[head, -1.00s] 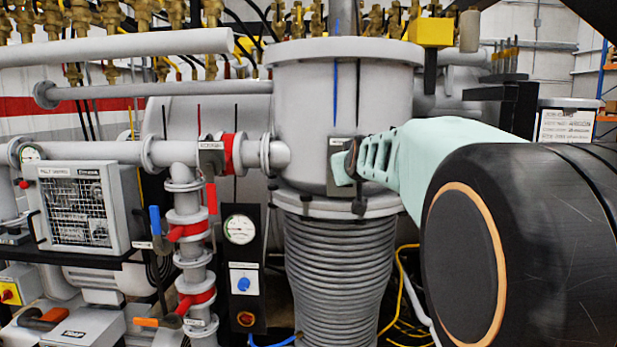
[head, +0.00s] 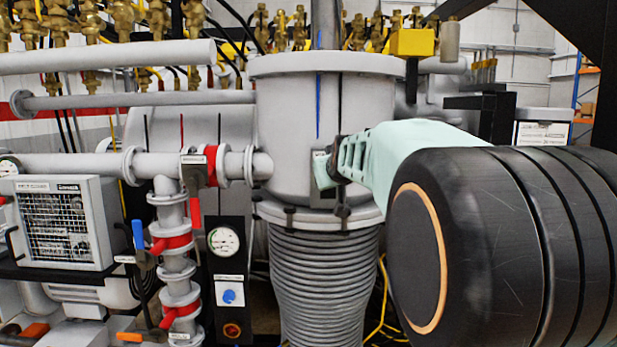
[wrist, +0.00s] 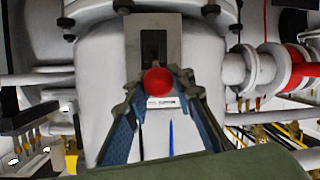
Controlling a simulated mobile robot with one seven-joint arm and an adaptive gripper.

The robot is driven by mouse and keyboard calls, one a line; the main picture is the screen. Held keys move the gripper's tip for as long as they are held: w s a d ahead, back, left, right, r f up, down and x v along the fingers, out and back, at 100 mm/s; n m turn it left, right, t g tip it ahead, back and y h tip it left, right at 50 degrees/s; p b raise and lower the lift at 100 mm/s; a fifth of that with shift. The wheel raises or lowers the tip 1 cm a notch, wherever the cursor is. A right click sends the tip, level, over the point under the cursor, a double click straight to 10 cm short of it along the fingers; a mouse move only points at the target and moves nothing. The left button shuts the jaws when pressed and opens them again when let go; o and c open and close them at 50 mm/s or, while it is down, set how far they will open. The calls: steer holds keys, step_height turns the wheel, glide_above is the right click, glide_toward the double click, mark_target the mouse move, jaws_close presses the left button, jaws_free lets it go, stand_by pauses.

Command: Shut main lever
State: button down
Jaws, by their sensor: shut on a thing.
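The main lever shows in the wrist view as a round red knob (wrist: 157,82) at the lower end of a dark slot in a grey plate (wrist: 136,40). The plate is fixed to the grey upright cylinder (head: 290,120), which stands in the middle of the head view. My gripper (wrist: 157,88) is shut on the lever, with its fingertips on both sides of the red knob. In the head view my gripper (head: 326,170) reaches in from the right and covers most of the plate and all of the knob.
A ribbed bellows (head: 322,280) is below the cylinder. Pipes with red-banded valves (head: 172,242), a gauge panel (head: 226,270) and a grey box with a grille (head: 60,225) stand to the left. A yellow block (head: 412,42) sits at upper right. Brass valves line the top.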

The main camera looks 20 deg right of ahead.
steer(key=shift+w+d+r+p, duration=0.1)
steer(key=shift+d+r+p, duration=0.1)
steer(key=shift+r+p, duration=0.6)
steer(key=shift+f, duration=0.15)
stand_by(0.5)
steer(key=c, duration=2.1)
jaws_free()
steer(key=o, duration=0.4)
steer(key=shift+s, duration=0.2)
steer(key=shift+o, duration=0.2)
steer(key=shift+w+f+g, duration=0.1)
steer(key=shift+f+g, duration=0.15)
steer(key=shift+g, duration=0.05)
step_height(320, 180, up, 10)
steer(key=shift+a, duration=0.1)
